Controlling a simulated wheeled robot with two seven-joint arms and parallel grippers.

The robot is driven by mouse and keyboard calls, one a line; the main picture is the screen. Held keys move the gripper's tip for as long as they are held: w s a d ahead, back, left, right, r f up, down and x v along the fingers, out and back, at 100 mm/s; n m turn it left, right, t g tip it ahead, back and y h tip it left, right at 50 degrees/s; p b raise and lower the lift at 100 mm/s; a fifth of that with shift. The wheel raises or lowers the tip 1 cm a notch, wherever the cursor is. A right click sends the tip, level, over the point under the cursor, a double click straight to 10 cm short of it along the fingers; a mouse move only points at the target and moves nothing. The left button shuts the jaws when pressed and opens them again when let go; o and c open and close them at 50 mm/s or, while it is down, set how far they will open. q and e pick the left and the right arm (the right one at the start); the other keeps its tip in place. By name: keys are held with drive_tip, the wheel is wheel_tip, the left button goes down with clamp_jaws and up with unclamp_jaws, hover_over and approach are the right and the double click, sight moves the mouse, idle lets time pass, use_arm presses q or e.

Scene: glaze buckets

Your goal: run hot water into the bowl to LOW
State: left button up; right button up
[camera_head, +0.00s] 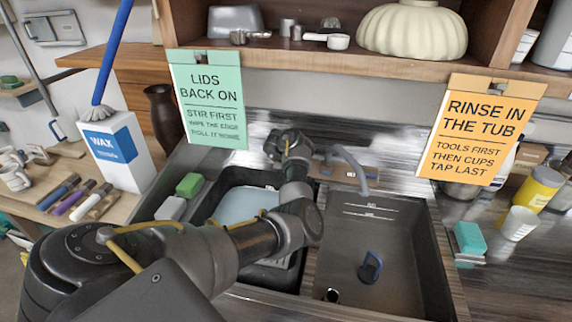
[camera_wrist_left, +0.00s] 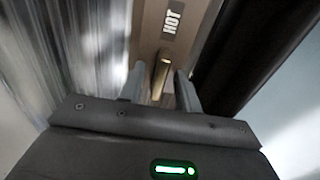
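My left arm reaches over the double sink to the tap block, and its gripper (camera_head: 287,145) is at the back. In the left wrist view the gripper (camera_wrist_left: 160,88) is open, its fingers on either side of a brass handle (camera_wrist_left: 161,72) below a HOT label (camera_wrist_left: 173,20); I cannot tell whether they touch it. A grey spout (camera_head: 350,165) curves over the right-hand sink bowl (camera_head: 410,255). This bowl has pale level lines on its back wall, too small to read, and shows no clear water. A blue plug-like piece (camera_head: 371,267) is on its floor. My right gripper is out of view.
The left basin holds something pale blue (camera_head: 245,204), partly behind my arm. Green (camera_head: 190,185) and grey blocks lie left of it. Two hanging signs (camera_head: 208,100) (camera_head: 486,125) and a shelf are above. A teal sponge (camera_head: 469,238) and cups stand at right.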

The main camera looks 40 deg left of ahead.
use_arm(q)
drive_tip(key=shift+s+r, duration=0.15)
drive_tip(key=shift+c, duration=0.6)
clamp_jaws()
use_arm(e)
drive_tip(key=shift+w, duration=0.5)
